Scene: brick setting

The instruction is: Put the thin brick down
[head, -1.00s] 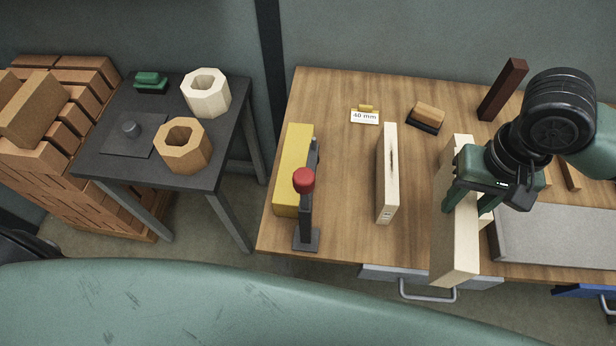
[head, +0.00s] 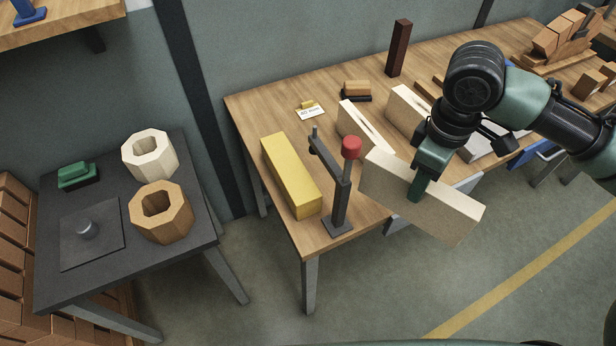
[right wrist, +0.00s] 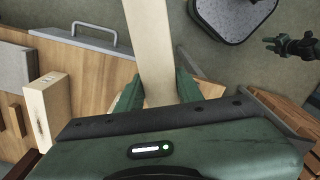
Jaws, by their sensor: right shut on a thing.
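My right gripper (head: 421,186) is shut on a pale, flat brick (head: 455,214), which I take to be the thin brick. It is held tilted at the table's front edge, its right part out over the floor and its left end near the red-topped clamp (head: 340,190). I cannot tell whether it touches the table. In the right wrist view the pale brick (right wrist: 152,45) runs up from between the two green fingers (right wrist: 158,92). My left gripper (right wrist: 276,45) shows small and forked at the upper right of that view, apart and empty.
The wooden table (head: 262,107) bears a yellow block (head: 290,175), a pale brick with a dark streak (head: 362,128), another pale brick (head: 405,105), a label card (head: 311,113) and a dark upright block (head: 399,48). A dark side table (head: 55,200) holds two hollow octagonal pieces.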

